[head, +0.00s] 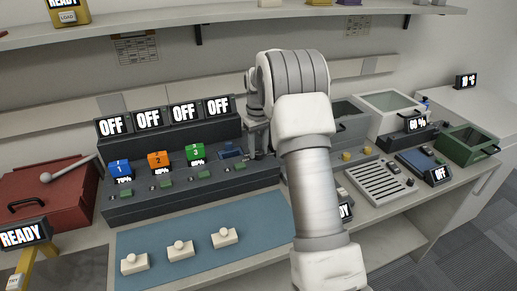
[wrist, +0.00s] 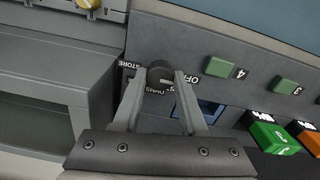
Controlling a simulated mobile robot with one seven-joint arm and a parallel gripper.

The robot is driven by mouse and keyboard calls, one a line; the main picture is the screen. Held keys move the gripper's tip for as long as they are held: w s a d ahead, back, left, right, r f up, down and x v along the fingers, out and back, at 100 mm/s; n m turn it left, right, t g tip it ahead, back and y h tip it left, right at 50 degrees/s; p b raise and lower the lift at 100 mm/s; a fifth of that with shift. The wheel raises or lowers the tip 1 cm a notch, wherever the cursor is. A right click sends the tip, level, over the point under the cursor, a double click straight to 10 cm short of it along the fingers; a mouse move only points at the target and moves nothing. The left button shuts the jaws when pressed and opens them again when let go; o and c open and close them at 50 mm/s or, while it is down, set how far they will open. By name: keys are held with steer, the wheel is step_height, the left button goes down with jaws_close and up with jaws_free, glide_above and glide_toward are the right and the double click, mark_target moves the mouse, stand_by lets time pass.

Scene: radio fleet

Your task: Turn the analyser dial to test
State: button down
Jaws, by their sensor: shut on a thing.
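In the wrist view, a dark round dial knob (wrist: 160,72) sits on a grey panel with white lettering around it. I read "STORE" at its upper left, "OFF" at its right, and a partly covered word like "OHMS" below. My gripper (wrist: 162,82) has one finger on each side of the knob and is shut on it. The knob's pointer direction is not clear. In the head view my gripper (head: 259,152) is at the right end of the dark bank, and my arm hides the dial.
The dark bank (head: 150,208) holds numbered coloured blocks and green buttons, under several displays reading OFF. A blue mat (head: 205,257) with white knobbed pieces lies in front. A red case (head: 45,190) is at left. Grey bins and a green-rimmed bin (head: 468,146) stand at right.

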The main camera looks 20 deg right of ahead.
mark_target(258, 151)
steer(key=shift+r, duration=0.1)
steer(key=m+p, duration=0.2)
steer(key=m, duration=0.1)
steer(key=shift+m, duration=0.4)
steer(key=m+p, duration=0.2)
steer(key=m, duration=0.2)
steer(key=shift+m, duration=0.4)
steer(key=shift+c, duration=2.2)
jaws_free()
step_height(258, 151, up, 17)
steer(key=p, duration=0.1)
steer(key=shift+p, duration=0.3)
